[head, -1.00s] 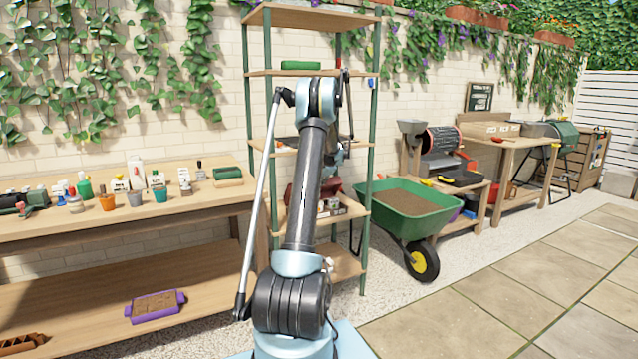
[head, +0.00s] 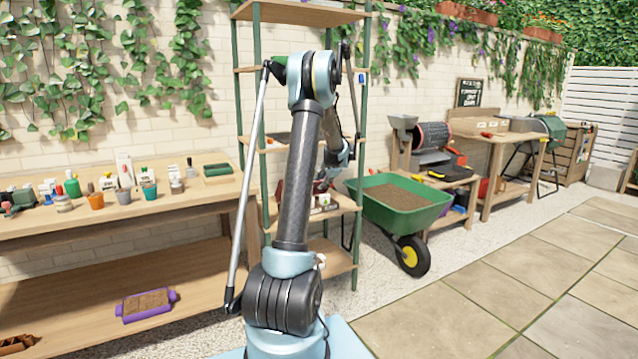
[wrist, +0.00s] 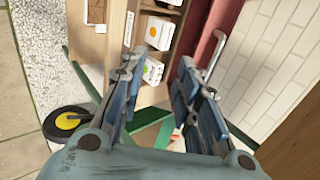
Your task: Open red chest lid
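The red chest (wrist: 205,38) shows in the wrist view as a red strip in the upper middle, turned on its side. A thin silver bar like a handle (wrist: 215,55) lies along it. Whether its lid is open or shut cannot be told. In the head view only small bits of the red chest (head: 279,190) show on the middle shelf, mostly hidden behind my arm. My gripper (wrist: 160,70) is open and empty, with its fingers apart, short of the chest and shelf. In the head view my gripper is hidden behind my arm.
White boxes (wrist: 158,32) with coloured spots stand beside the chest. The green-posted shelf rack (head: 253,72) surrounds it. A green wheelbarrow (head: 405,205) of soil stands right of the rack, and a workbench (head: 120,222) with pots stands left. The paving (head: 480,300) at right is open.

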